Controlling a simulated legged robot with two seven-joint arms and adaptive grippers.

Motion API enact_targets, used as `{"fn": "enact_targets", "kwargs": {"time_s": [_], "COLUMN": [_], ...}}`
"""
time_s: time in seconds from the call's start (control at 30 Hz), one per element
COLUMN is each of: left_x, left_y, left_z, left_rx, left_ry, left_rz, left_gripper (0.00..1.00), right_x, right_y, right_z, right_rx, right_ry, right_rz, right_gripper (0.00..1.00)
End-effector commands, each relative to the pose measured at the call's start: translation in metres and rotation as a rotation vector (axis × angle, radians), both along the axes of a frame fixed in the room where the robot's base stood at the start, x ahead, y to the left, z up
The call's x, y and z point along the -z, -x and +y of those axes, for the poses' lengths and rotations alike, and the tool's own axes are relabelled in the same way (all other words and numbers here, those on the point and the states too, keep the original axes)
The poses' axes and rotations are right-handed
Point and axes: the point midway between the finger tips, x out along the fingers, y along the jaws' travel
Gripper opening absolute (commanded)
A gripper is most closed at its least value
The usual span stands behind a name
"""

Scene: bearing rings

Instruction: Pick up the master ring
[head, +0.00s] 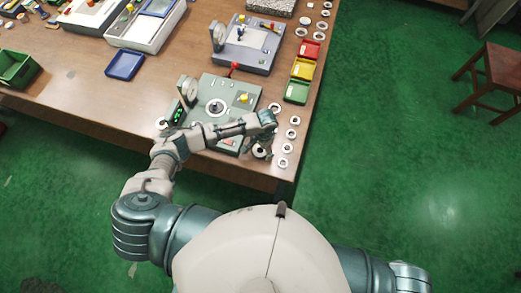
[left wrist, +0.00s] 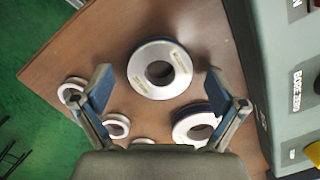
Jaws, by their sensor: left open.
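A large pale metal ring with small label marks on its face (left wrist: 142,78), likely the master ring, lies flat on the wooden table in the left wrist view. In the head view it shows near the table's front edge (head: 259,155). My left gripper (left wrist: 158,72) is open and empty; in the wrist view its fingers stand on either side of the ring, apart from it. In the head view the left gripper (head: 268,140) hovers just beyond the ring. A second large ring with a dark blue side (left wrist: 181,130) is partly hidden by the right finger. My right gripper is out of view.
A grey-green gauge stand (head: 210,88) is close left of the gripper; its "BORE ZERO" side (left wrist: 285,60) shows in the wrist view. Several smaller rings (head: 289,133) line the right table edge. Green, yellow and red bins (head: 296,92) stand farther back.

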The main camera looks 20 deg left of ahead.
Motion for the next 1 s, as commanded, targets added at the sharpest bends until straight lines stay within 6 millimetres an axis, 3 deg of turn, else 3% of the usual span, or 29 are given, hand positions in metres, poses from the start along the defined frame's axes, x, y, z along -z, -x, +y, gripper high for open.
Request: {"fn": "enact_targets", "kwargs": {"time_s": [0.2, 0.53, 0.83, 1.0], "left_x": [0.001, 0.001, -0.001, -0.012], "left_y": [0.000, 0.000, -0.001, -0.001], "left_z": [0.000, 0.000, 0.000, 0.000], "left_rx": [0.000, 0.000, 0.000, -0.001], "left_ry": [0.001, 0.000, 0.001, 0.002], "left_rz": [-0.001, 0.000, -0.001, -0.003], "left_gripper": [0.96, 0.14, 0.11, 0.11], "right_x": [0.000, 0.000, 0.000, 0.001], "right_y": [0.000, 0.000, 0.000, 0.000], "right_z": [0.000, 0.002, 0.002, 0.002], "right_rx": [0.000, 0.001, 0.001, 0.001], "right_ry": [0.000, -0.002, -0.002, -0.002], "right_rz": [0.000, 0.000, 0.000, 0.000], "right_gripper": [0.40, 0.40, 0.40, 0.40]}}
